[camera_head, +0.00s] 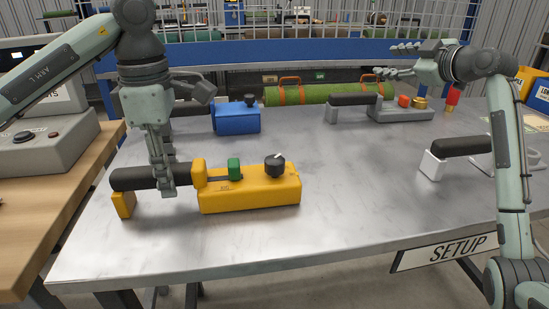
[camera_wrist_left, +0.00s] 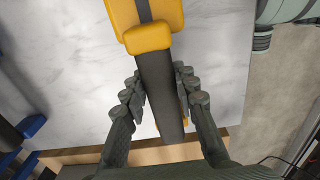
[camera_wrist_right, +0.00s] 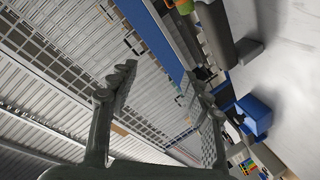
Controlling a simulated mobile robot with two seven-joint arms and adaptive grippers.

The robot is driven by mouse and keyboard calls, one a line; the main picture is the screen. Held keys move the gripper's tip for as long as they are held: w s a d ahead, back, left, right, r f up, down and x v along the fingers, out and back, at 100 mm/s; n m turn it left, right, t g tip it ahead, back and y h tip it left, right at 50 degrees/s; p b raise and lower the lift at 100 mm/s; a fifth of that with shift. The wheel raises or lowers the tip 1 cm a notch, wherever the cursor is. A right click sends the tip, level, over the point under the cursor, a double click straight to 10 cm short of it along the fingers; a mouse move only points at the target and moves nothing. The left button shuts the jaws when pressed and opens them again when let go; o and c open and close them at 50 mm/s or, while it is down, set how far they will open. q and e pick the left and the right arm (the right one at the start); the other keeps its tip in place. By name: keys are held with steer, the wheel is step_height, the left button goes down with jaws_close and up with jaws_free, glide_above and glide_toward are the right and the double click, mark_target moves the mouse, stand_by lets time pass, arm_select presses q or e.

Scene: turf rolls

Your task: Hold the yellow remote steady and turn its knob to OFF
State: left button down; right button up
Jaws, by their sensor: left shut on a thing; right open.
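The yellow remote (camera_head: 250,194) lies on the metal table with its black handle (camera_head: 138,178) pointing left. Its top carries a green part (camera_head: 234,169) and a dark round knob (camera_head: 275,167) with a light pointer mark. I cannot read any label at the knob. My left gripper (camera_head: 164,190) is shut on the black handle; in the left wrist view its fingers (camera_wrist_left: 160,98) sit on both sides of the handle (camera_wrist_left: 158,85). My right gripper (camera_head: 392,58) is open and empty, raised above the table's far right side, well away from the remote.
A blue remote (camera_head: 236,117) stands behind the yellow one. A grey device (camera_head: 400,110) with red and brass parts lies at the back right, and a white one with a black handle (camera_head: 460,146) at the right. The middle of the metal table (camera_head: 350,185) is clear.

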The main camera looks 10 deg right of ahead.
arm_select(q)
steer(key=shift+f, duration=0.2)
arm_select(e)
steer(key=s+a+f+n+g+y, duration=0.3)
steer(key=s+a+g+y, duration=0.15)
steer(key=a, duration=0.55)
steer(key=n+g+y, duration=0.4)
steer(key=g+y, duration=0.2)
steer(key=g, duration=0.5)
glide_toward(279, 158)
steer(key=x, duration=1.1)
steer(key=shift+d, duration=0.1)
jaws_close()
